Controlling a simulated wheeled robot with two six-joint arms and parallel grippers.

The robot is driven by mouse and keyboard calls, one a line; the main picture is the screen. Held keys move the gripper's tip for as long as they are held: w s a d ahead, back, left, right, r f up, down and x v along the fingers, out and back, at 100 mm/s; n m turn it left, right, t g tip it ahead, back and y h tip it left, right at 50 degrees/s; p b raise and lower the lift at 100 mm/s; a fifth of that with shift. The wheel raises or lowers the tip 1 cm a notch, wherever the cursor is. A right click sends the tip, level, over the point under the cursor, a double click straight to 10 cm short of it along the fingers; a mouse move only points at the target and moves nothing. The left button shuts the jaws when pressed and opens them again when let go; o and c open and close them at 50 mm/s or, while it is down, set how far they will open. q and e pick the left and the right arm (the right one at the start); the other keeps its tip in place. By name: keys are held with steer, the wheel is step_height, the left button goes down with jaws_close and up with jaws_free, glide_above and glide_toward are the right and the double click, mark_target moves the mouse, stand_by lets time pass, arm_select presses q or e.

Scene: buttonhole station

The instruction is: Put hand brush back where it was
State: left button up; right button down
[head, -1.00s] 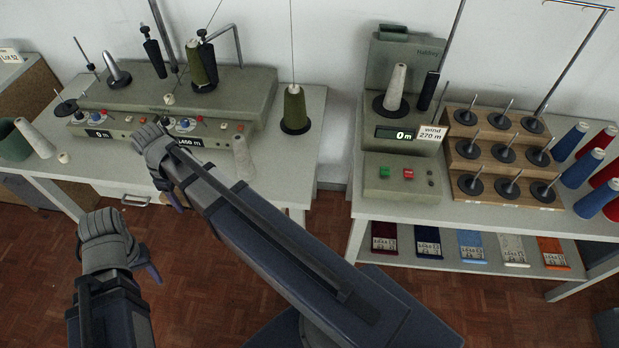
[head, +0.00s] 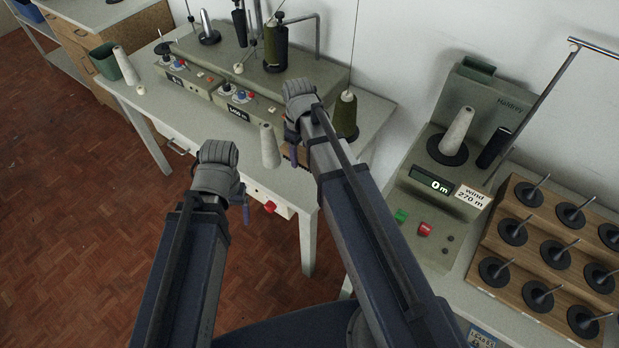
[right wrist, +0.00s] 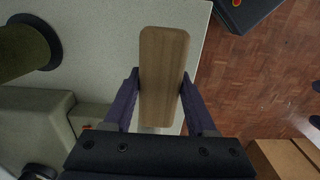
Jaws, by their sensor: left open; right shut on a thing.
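The hand brush shows in the right wrist view as a flat wooden block (right wrist: 163,75) with rounded corners. My right gripper (right wrist: 163,98) is shut on it, with a finger on each side. In the head view, my right gripper (head: 292,150) is over the right part of the left table, and a brown bit of the brush (head: 302,156) shows beside it. Any bristles are hidden below. I cannot tell whether the brush touches the tabletop. My left gripper (head: 245,207) is open and empty, in front of the table's front edge.
The left table (head: 200,125) carries a winding machine (head: 205,85), a pale cone (head: 269,146) left of my right gripper and an olive cone (head: 345,113) behind it. The right table holds a second winder (head: 425,185) and a wooden spindle rack (head: 520,265).

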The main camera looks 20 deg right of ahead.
mark_target(303, 181)
arm_select(q)
steer(key=shift+o, duration=0.2)
steer(key=shift+r, duration=0.1)
arm_select(e)
steer(key=shift+d+r, duration=0.15)
steer(key=shift+d, duration=0.1)
arm_select(q)
step_height(303, 181, down, 10)
steer(key=b, duration=1)
arm_select(e)
step_height(303, 181, down, 10)
steer(key=shift+f, duration=0.1)
steer(key=shift+f+b, duration=0.15)
steer(key=shift+b, duration=0.15)
arm_select(q)
steer(key=shift+f, duration=0.2)
arm_select(e)
steer(key=shift+c, duration=1)
jaws_free()
arm_select(q)
step_height(303, 181, up, 12)
steer(key=p, duration=1.2)
steer(key=shift+r, duration=0.2)
arm_select(e)
step_height(303, 181, up, 12)
steer(key=shift+r, duration=0.25)
arm_select(q)
steer(key=shift+f, duration=0.15)
arm_select(e)
steer(key=shift+f, duration=0.15)
